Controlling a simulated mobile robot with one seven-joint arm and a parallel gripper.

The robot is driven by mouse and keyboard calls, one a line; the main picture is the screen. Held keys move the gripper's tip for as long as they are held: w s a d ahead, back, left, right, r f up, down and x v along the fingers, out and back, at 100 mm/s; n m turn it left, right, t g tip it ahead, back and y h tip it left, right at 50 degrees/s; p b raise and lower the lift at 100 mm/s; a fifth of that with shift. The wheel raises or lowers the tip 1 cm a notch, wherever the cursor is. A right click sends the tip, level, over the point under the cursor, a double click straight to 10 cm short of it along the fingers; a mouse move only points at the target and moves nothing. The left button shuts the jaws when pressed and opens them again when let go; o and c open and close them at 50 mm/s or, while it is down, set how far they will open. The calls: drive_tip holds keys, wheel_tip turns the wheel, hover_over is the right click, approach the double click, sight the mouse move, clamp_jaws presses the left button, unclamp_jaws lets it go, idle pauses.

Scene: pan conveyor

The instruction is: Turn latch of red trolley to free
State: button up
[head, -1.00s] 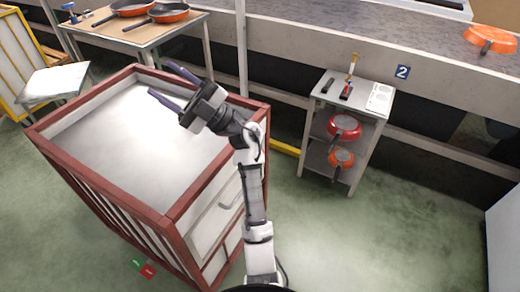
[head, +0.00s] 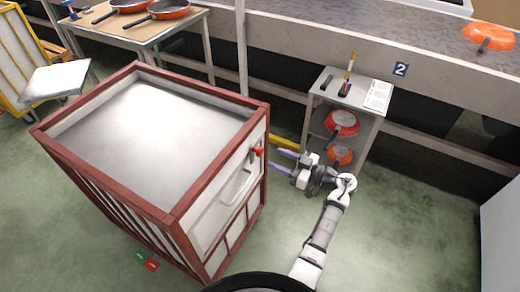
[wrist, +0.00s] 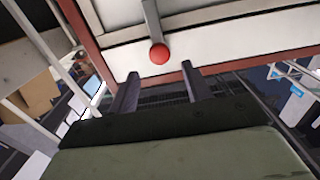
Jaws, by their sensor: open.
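The red trolley (head: 168,214) has a red frame, white panels and a grey top, and stands left of my arm. Its latch (head: 257,151), with a red knob, is on the right-hand panel near the top edge, above a pale handle (head: 236,187). In the wrist view the latch is a grey bar ending in a red ball (wrist: 159,54), just beyond and between my fingertips. My gripper (head: 279,161) is open and empty beside that panel, its fingers pointing at the latch; they appear apart from it. A green and red marker (head: 147,261) lies by the trolley's lower front edge.
A small grey shelf stand (head: 377,97) with red pans stands close behind my gripper. A table (head: 150,40) with pans is at the back left, and a conveyor (head: 420,45) runs along the back.

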sight(262, 152)
drive_tip(key=x, duration=0.7)
drive_tip(key=shift+w+a+p, duration=0.2)
drive_tip(key=shift+a+p, duration=0.05)
drive_tip(key=shift+p, duration=0.15)
drive_tip(key=shift+c, duration=0.4)
clamp_jaws()
